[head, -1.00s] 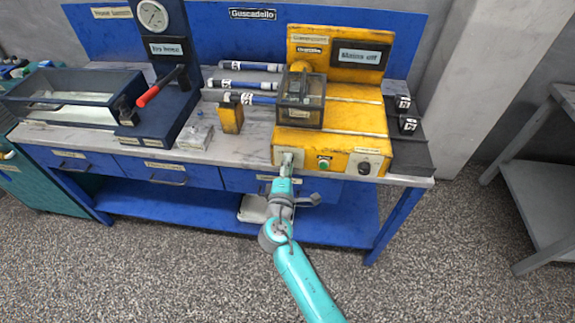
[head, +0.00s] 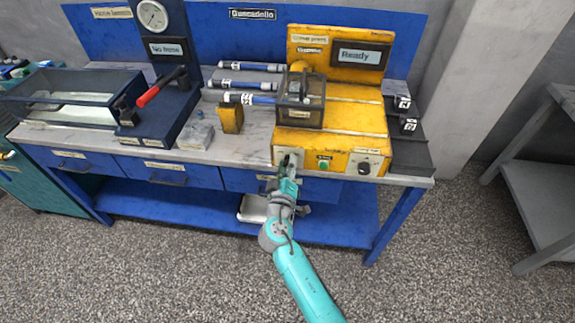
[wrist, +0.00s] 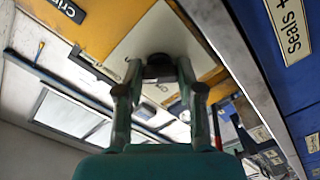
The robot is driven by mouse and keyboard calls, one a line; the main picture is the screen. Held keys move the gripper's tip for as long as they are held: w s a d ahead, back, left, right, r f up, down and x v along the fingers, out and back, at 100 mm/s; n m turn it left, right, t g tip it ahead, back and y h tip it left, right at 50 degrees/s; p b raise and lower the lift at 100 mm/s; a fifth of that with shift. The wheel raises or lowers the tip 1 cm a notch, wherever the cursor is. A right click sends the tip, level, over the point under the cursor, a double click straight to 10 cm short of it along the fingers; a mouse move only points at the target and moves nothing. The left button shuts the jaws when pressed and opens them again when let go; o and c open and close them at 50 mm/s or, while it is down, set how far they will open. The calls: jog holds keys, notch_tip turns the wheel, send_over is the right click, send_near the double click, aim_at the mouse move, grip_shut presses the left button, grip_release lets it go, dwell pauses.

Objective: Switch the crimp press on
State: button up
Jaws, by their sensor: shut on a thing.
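The yellow crimp press (head: 345,122) stands on the right part of the bench. Its display (head: 362,56) reads "Ready". A pale switch plate (head: 298,158) is at the left of its front face. My gripper (head: 288,166) is at this plate. In the wrist view my gripper (wrist: 160,78) is shut on a dark rotary knob (wrist: 158,67) in the middle of the white plate (wrist: 165,32). The fingers hide part of the knob. A green button (head: 324,163) and a black dial (head: 364,168) sit further right on the press front.
A clear guard box (head: 301,103) stands on the press. Hoses (head: 245,84) lie left of it, near a small yellow block (head: 231,118). A dark blue stand with a gauge (head: 152,16) and red-handled lever (head: 150,97) is further left. Drawers (head: 165,171) line the bench front.

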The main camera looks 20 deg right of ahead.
jog(key=shift+m, duration=0.4)
jog(key=o, duration=1.2)
jog(key=shift+c, duration=0.2)
jog(key=v, duration=1.2)
